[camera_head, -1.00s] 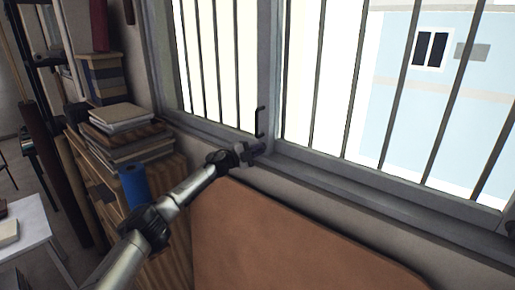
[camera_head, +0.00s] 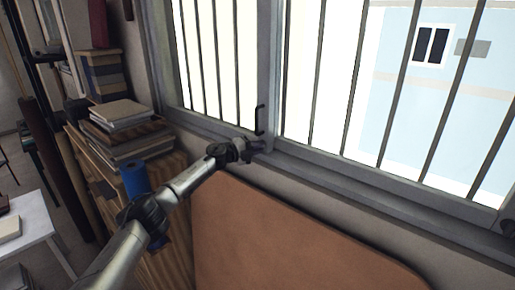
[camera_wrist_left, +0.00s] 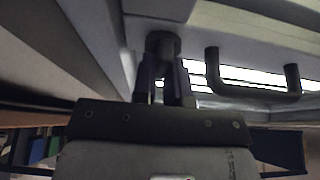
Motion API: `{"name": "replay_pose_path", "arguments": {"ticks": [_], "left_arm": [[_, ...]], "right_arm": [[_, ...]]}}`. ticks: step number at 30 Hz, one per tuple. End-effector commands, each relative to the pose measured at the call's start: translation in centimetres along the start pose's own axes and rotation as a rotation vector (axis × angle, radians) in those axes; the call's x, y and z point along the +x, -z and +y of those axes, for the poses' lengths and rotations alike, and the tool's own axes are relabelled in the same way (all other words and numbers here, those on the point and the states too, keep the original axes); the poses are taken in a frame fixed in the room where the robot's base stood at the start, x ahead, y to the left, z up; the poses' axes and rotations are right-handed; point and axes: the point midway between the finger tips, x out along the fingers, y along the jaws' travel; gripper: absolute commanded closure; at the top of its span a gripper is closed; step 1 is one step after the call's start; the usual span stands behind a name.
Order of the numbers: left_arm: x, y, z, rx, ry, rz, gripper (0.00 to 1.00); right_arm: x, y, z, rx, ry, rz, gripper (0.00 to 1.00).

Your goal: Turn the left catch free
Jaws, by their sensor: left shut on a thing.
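The left catch (camera_wrist_left: 162,44) is a small dark rounded knob in the left wrist view, at the foot of the window frame. My left gripper (camera_wrist_left: 166,85) is shut on it, with one finger on each side. In the head view the left gripper (camera_head: 257,146) is at the sill, below the window's middle upright; the catch is too small and covered there to tell apart. A dark bracket-shaped window handle (camera_head: 260,120) stands just above the gripper, and shows in the left wrist view (camera_wrist_left: 254,89) to the right of the fingers, apart from them. My right gripper is not in view.
The barred window (camera_head: 345,85) fills the back, with its sill (camera_head: 380,192) running right. A brown padded board (camera_head: 290,240) stands below it. Stacked books (camera_head: 125,130) and a blue roll (camera_head: 135,180) are left of my arm. A dark fitting (camera_head: 508,218) sits at the far right.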

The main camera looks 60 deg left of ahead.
Motion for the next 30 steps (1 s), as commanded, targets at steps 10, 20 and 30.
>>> {"name": "replay_pose_path", "arguments": {"ticks": [10,20,30], "left_arm": [[0.0,0.0,0.0,0.003,0.000,0.000,0.75],[0.0,0.0,0.0,0.001,0.000,0.000,0.62],[-2.3,-0.1,0.5,0.004,-0.003,-0.001,0.62]], "right_arm": [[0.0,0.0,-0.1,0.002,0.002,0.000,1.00],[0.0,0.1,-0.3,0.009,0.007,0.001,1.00],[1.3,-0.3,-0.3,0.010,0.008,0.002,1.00]]}}
